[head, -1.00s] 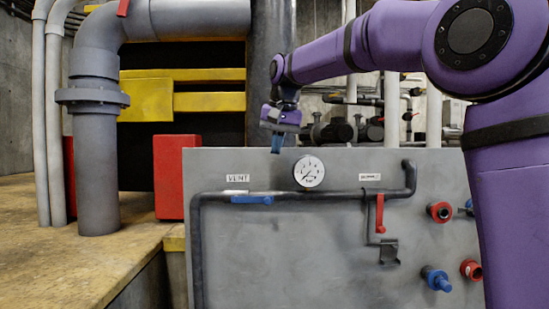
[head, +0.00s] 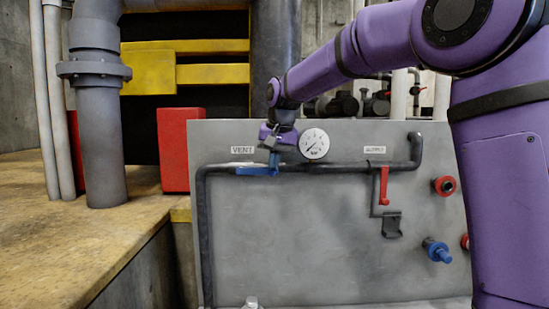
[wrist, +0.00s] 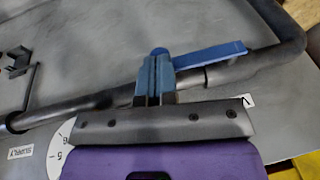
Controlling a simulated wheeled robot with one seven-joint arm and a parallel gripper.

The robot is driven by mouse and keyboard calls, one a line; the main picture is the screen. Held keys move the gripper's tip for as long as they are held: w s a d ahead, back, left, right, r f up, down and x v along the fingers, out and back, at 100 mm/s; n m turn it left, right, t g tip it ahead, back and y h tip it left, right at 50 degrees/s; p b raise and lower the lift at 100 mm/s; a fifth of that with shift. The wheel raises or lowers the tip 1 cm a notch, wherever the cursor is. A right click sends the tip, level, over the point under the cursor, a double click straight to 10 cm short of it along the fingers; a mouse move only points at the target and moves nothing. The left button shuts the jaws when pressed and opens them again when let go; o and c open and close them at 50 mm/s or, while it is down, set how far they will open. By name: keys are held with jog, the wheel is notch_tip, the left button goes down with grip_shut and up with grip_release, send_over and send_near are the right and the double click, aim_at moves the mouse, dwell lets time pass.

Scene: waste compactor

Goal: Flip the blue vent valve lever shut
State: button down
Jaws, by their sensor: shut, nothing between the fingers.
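The blue vent valve lever (head: 257,171) lies along the dark pipe under the VENT label (head: 243,150), its handle pointing left in the head view. In the wrist view the lever (wrist: 212,55) runs to the right, nearly parallel to the pipe (wrist: 80,108). My gripper (head: 274,161) is shut and empty, with its blue fingertips at the right end of the lever. In the wrist view my gripper (wrist: 156,78) overlaps the lever's pivot end. I cannot tell whether it touches. The fingers partly hide the pivot.
A pressure gauge (head: 315,144) sits just right of my gripper. A red lever (head: 384,186) hangs downward farther right on the same grey panel (head: 300,245). A red box (head: 180,150) stands left of the panel. The panel below the pipe is mostly clear.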

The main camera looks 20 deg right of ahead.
dwell(0.3)
jog(key=shift+s+d+f+t+y, duration=0.1)
jog(key=shift+d+f+t+y, duration=0.1)
jog(key=shift+f+y, duration=0.3)
jog(key=shift+d+f+t+y, duration=0.1)
jog(key=shift+f+t+y, duration=0.1)
jog(key=shift+f+y, duration=0.25)
jog(key=w+a+f+m+t+y, duration=0.2)
jog(key=a+f+t+y, duration=0.3)
jog(key=f+y, duration=0.5)
jog(key=shift+a+f+m+t+y, duration=0.35)
jog(key=shift+a+y, duration=0.45)
jog(key=shift+y, duration=0.95)
jog(key=shift+a, duration=0.1)
